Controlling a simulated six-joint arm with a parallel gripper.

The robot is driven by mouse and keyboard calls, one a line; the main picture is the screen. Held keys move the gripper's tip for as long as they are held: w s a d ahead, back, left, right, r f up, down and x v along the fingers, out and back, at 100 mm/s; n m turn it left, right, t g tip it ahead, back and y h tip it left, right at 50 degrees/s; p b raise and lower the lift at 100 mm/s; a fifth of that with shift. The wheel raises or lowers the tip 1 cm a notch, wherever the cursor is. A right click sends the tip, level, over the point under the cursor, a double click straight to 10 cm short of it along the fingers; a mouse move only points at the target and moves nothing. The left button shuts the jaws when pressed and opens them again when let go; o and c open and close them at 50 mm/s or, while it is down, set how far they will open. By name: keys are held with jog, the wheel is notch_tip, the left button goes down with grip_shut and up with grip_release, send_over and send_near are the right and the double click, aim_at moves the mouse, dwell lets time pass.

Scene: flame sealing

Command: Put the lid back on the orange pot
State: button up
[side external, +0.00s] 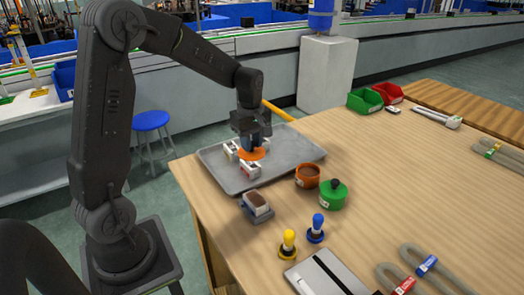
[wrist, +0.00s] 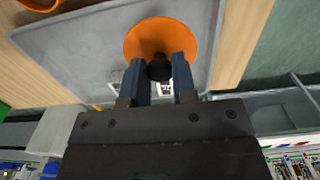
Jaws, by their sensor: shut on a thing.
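The orange lid (side external: 253,154) is in my gripper (side external: 251,147), above the grey tray. In the wrist view the lid (wrist: 160,38) is a round orange disc with a dark knob (wrist: 160,67), and my gripper's blue fingers (wrist: 160,75) are shut on that knob. The orange pot (side external: 307,176) stands open on the wooden table, to the right of the tray's front edge. Its dark inside shows from above. Part of its orange rim also shows at the upper left of the wrist view (wrist: 40,5). The lid and the pot are apart.
The grey tray (side external: 300,147) holds several small white boxes (side external: 250,169). A lidded green pot (side external: 333,195) stands close beside the orange pot. A brown-topped block (side external: 257,207), yellow stamp (side external: 288,244) and blue stamp (side external: 316,228) stand nearer. The table's middle right is clear.

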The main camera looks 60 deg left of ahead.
jog(key=w+d+n, duration=0.8)
jog(key=w+n, duration=0.1)
jog(key=w, duration=0.6)
jog(key=shift+s+d+f, duration=0.1)
jog(key=shift+s+f, duration=0.05)
jog(key=shift+f, duration=1.25)
jog(key=shift+s+d+f, duration=0.1)
jog(key=shift+f, duration=1.3)
jog(key=shift+f, duration=0.2)
jog(key=o, duration=1.5)
jog(key=shift+c, duration=0.2)
jog(key=shift+r, duration=0.1)
notch_tip(320, 180, up, 7)
